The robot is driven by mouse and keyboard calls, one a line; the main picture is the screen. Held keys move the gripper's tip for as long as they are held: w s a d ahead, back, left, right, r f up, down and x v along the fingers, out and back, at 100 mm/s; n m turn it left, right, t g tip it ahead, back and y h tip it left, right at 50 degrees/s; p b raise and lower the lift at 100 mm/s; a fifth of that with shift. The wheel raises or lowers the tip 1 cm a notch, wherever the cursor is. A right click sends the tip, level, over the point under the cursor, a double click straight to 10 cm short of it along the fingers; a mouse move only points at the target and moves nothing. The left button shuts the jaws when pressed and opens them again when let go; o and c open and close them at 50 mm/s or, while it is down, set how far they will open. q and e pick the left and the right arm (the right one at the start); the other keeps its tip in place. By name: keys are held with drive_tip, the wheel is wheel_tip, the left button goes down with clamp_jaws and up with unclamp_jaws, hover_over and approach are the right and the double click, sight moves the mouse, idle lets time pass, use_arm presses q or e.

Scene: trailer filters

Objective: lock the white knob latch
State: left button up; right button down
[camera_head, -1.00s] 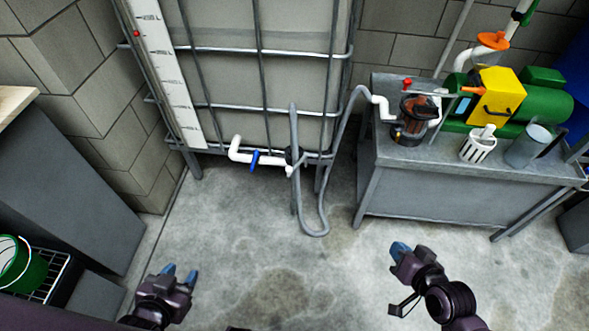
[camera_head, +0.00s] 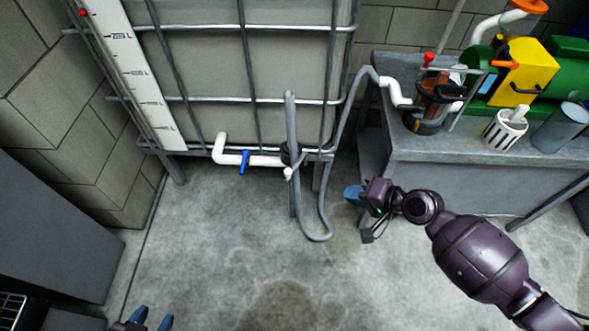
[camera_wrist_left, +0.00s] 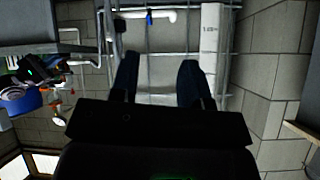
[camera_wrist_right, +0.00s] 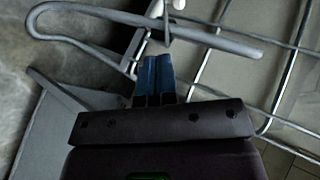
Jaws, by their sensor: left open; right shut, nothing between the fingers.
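A small white knob (camera_head: 288,173) sits at the right end of the white pipe (camera_head: 262,160) at the tank's foot, beside the grey hose. In the right wrist view a white piece that looks like the knob (camera_wrist_right: 178,4) is at the top edge, partly cut off. My right gripper (camera_head: 352,193) is shut and empty, to the right of the knob and hose and apart from them. Its blue fingertips (camera_wrist_right: 155,62) point toward the hose in the right wrist view. My left gripper (camera_head: 150,318) is open and empty at the bottom left, fingers spread in its wrist view (camera_wrist_left: 158,75).
A blue valve handle (camera_head: 243,162) is on the white pipe. The grey hose (camera_head: 323,205) loops down between my right gripper and the knob. A caged tank (camera_head: 215,75) stands behind. A metal bench (camera_head: 450,150) with filter and pump is right. The floor in front is clear.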

use_arm(q)
drive_tip(key=shift+w+a+f+b, duration=0.3)
drive_tip(key=shift+a+b, duration=0.1)
drive_tip(key=shift+b, duration=0.15)
use_arm(e)
drive_tip(key=w, duration=0.1)
drive_tip(key=w+a, duration=0.1)
drive_tip(key=w+m+g, duration=0.1)
drive_tip(key=shift+w+a+f+y, duration=0.15)
drive_tip(key=shift+a+f+y, duration=0.15)
drive_tip(key=shift+a+f, duration=0.05)
use_arm(q)
drive_tip(key=shift+f, duration=0.1)
use_arm(e)
drive_tip(key=b, duration=0.3)
approach(292, 174)
drive_tip(key=f+x, duration=0.1)
drive_tip(key=x, duration=0.4)
use_arm(q)
drive_tip(key=shift+w+d+f+m, duration=0.2)
drive_tip(key=shift+w+m, duration=0.1)
drive_tip(key=shift+m, duration=0.1)
use_arm(e)
drive_tip(key=shift+w+a+r, duration=0.1)
drive_tip(key=shift+w+a, duration=0.05)
drive_tip(key=shift+a, duration=0.3)
drive_tip(key=shift+w+a+r, duration=0.1)
drive_tip(key=shift+a+r, duration=0.05)
drive_tip(key=shift+a, duration=0.25)
